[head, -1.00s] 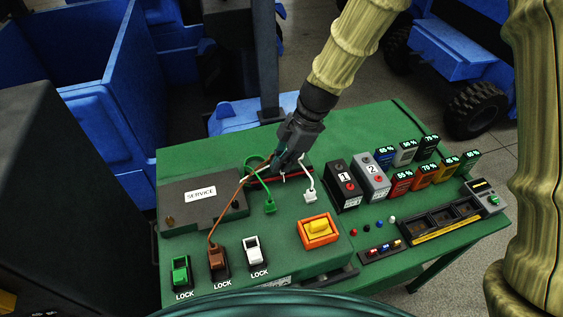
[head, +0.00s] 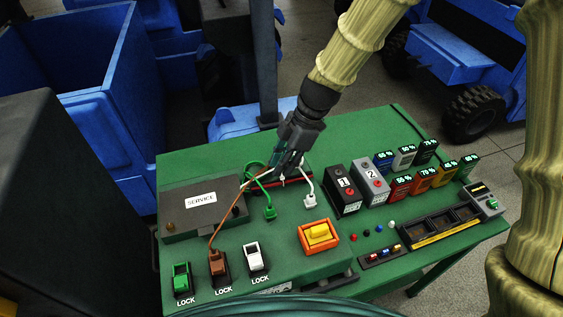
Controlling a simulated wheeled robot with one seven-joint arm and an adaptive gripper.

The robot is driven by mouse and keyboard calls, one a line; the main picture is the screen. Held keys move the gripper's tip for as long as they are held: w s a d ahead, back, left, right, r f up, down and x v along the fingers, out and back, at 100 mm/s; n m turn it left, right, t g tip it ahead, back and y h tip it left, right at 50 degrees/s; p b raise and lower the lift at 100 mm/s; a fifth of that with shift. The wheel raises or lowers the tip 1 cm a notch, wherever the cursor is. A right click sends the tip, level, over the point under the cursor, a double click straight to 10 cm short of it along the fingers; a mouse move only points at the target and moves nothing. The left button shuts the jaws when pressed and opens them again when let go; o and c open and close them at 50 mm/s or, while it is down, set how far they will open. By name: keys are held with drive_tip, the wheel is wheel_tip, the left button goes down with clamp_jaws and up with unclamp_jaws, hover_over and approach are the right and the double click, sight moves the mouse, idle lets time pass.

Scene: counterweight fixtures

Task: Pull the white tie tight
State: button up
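My gripper (head: 287,168) points down over the back middle of the green bench, at the bundle of brown, green and white cables. Its fingers are dark, small and overlap the cables, so I cannot tell whether they are shut on anything. A small white piece, probably the white tie (head: 282,181), shows just under the fingertips; its loop and tail are too small to make out. The brown cable (head: 228,215) runs to the brown lock plug. The green cable (head: 257,174) ends in a green plug (head: 269,213). The white cable (head: 307,186) ends in a white plug (head: 310,201).
A dark service box (head: 190,221) lies left of the cables. Green, brown and white lock switches (head: 256,260) line the front. An orange-framed yellow switch (head: 319,236) sits in front of the gripper. Boxes 1 (head: 344,195) and 2 (head: 372,182) stand close on the right.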

drive_tip(key=shift+r, duration=0.1)
drive_tip(key=v, duration=1.1)
drive_tip(key=shift+d+r, duration=0.2)
drive_tip(key=shift+r, duration=0.15)
